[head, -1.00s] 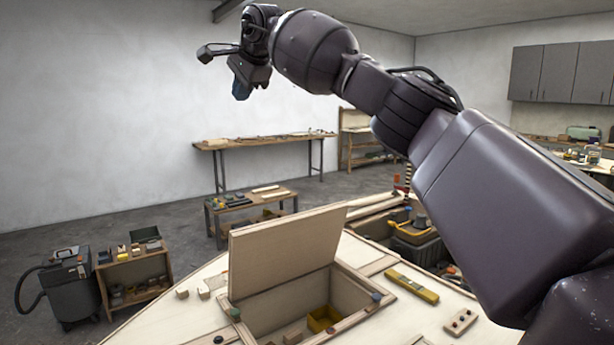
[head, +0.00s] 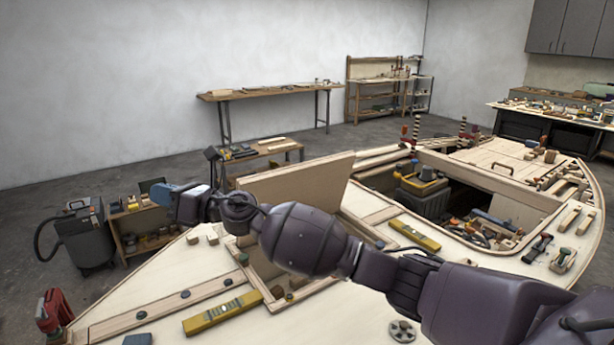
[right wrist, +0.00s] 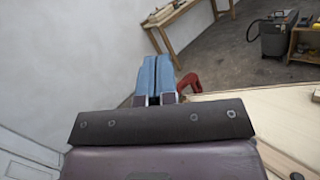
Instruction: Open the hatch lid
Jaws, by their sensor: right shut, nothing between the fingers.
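The plywood hatch lid (head: 310,180) stands raised, tilted back near upright, at the far edge of the hatch opening (head: 262,262) in the hull deck. My right arm crosses in front and hides much of the opening and the lid's lower part. My right gripper (head: 162,193), with blue fingertips, is to the left of the lid and apart from it. Its blue fingers (right wrist: 155,78) also show in the right wrist view, closed together with nothing between them. My left gripper is not in view.
A yellow level (head: 222,312) and small blocks lie on the near deck. A red clamp (head: 52,312) is at the left deck edge. A larger cockpit opening (head: 500,200) with a toolbox (head: 423,190) lies right. A vacuum (head: 82,235) stands on the floor.

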